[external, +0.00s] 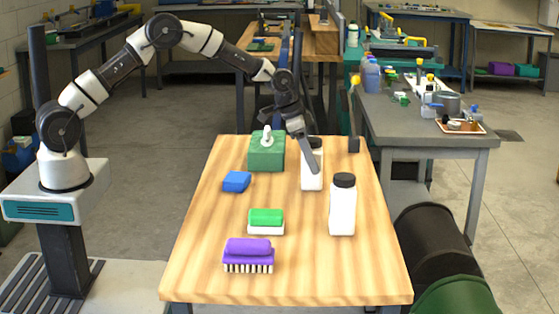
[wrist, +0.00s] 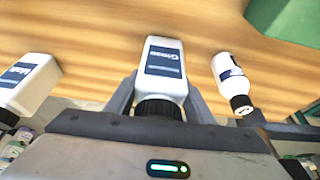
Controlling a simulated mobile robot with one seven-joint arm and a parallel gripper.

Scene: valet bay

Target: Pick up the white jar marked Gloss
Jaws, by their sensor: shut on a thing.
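The white jar marked Gloss (wrist: 165,57), with a dark label and black cap, sits between my two fingers in the wrist view. In the external view the jar (external: 311,180) is upright at the table's back right, partly hidden by a finger. My gripper (wrist: 160,98) is shut on it from the cap side; it also shows in the external view (external: 312,160). I cannot tell whether the jar's base touches the table. A similar white jar (wrist: 28,80) with a partly readable label stands to the left in the wrist view; it is nearer the camera in the external view (external: 342,210).
A small white bottle (wrist: 228,72) with a black cap is right of the held jar in the wrist view. A green tissue box (external: 267,157), blue block (external: 237,182), green-topped block (external: 266,218) and purple brush (external: 249,250) occupy the wooden table's (external: 320,270) left half. Its front right is clear.

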